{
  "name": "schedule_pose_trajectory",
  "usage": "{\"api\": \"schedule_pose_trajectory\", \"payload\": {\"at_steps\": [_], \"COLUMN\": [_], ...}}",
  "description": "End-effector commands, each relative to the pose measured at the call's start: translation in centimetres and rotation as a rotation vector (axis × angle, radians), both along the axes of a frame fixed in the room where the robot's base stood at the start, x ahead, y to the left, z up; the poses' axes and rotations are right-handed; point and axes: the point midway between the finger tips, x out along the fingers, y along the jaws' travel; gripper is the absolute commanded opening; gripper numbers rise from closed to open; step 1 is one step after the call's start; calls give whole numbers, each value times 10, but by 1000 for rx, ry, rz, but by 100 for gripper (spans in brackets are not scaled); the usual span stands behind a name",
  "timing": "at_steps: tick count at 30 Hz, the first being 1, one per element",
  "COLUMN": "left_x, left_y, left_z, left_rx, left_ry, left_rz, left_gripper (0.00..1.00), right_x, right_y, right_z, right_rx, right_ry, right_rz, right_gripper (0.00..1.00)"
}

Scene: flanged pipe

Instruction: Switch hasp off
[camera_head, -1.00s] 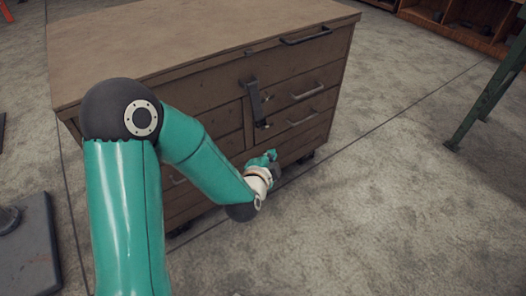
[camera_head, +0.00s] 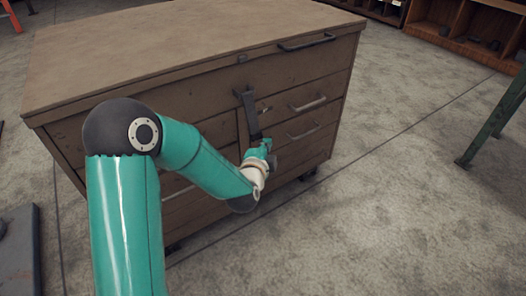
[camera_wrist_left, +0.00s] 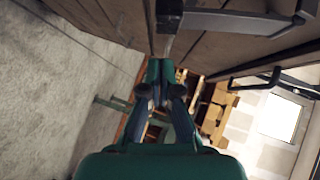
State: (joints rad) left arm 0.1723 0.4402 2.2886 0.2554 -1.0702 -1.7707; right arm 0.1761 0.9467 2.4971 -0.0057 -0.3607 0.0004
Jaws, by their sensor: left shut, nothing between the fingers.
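The hasp (camera_head: 250,110) is a dark metal strap on the front of a brown wooden drawer cabinet (camera_head: 190,50). It hangs down, slightly tilted, left of the right-hand drawer handles. My left gripper (camera_head: 262,146) is shut and empty at the strap's lower end; I cannot tell whether it touches. In the left wrist view, my closed fingertips (camera_wrist_left: 160,68) point at the cabinet front, just short of a dark metal piece (camera_wrist_left: 168,16) that looks like part of the hasp. The strap's lowest end is partly hidden by the gripper in the head view. My right gripper is not in view.
A green metal leg (camera_head: 492,125) stands at the right, and wooden shelving (camera_head: 455,28) is at the back. The floor right of the cabinet is clear.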

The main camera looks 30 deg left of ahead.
Motion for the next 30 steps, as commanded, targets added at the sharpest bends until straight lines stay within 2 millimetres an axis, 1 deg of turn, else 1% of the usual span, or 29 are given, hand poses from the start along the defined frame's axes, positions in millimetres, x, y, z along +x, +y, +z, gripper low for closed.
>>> {"api": "schedule_pose_trajectory", "payload": {"at_steps": [1,6,10,20,23,26,27,30], "left_x": [-1,-2,-3,-4,-1,5,11,21], "left_y": [9,27,32,36,44,59,58,50], "left_z": [-4,-7,-8,-10,-18,-27,-28,-27], "left_rx": [0,0,0,0,0,1,0,-2], "left_ry": [1,-1,-1,-1,1,-1,-1,0], "left_rz": [7,15,19,25,25,28,16,-7], "left_gripper": [0,0,0,0,0,0,0,0], "right_x": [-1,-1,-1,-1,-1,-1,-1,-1], "right_y": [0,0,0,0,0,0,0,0], "right_z": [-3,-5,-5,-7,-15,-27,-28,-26], "right_rx": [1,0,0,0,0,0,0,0], "right_ry": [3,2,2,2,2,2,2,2], "right_rz": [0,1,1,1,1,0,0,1], "right_gripper": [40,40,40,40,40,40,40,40]}}
